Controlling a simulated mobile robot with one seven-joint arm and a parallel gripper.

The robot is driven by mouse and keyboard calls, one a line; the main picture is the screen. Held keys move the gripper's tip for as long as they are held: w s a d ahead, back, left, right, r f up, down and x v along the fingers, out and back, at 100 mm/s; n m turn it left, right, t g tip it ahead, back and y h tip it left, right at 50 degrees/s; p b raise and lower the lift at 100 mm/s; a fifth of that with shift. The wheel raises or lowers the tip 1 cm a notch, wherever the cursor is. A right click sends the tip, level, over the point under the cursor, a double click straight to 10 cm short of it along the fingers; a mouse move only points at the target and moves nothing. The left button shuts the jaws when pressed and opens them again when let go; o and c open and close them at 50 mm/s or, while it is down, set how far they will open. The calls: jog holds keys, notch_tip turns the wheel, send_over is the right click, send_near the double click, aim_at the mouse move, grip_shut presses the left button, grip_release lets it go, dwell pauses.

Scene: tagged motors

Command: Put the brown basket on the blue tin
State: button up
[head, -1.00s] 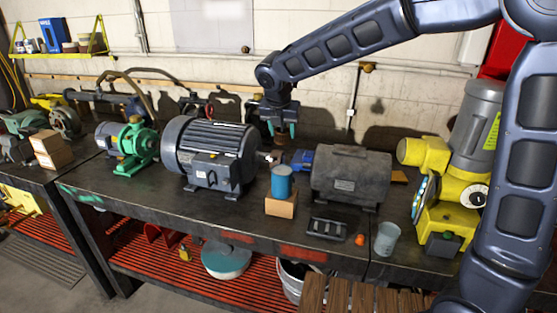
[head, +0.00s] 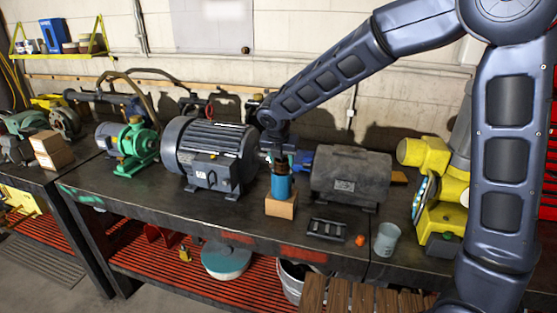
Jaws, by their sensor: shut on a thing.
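The blue tin (head: 281,186) stands upright on a tan block (head: 280,209) near the middle of the workbench. My gripper (head: 283,160) points down directly above the tin, with its teal fingertips to either side. It is shut on a small dark brown thing, the brown basket (head: 282,166). The basket is at the tin's top rim; I cannot tell whether it touches it. The fingers and wrist hide part of the basket.
A large grey motor (head: 210,155) stands left of the tin and a dark boxy motor (head: 350,177) close to its right. A black slotted part (head: 327,229), an orange piece (head: 360,240) and a grey cup (head: 386,239) lie to the front right.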

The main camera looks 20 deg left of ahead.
jog(key=shift+f, duration=0.2)
jog(key=o, duration=1)
jog(key=shift+r, duration=0.1)
jog(key=v, duration=1.2)
jog(key=shift+r, duration=0.2)
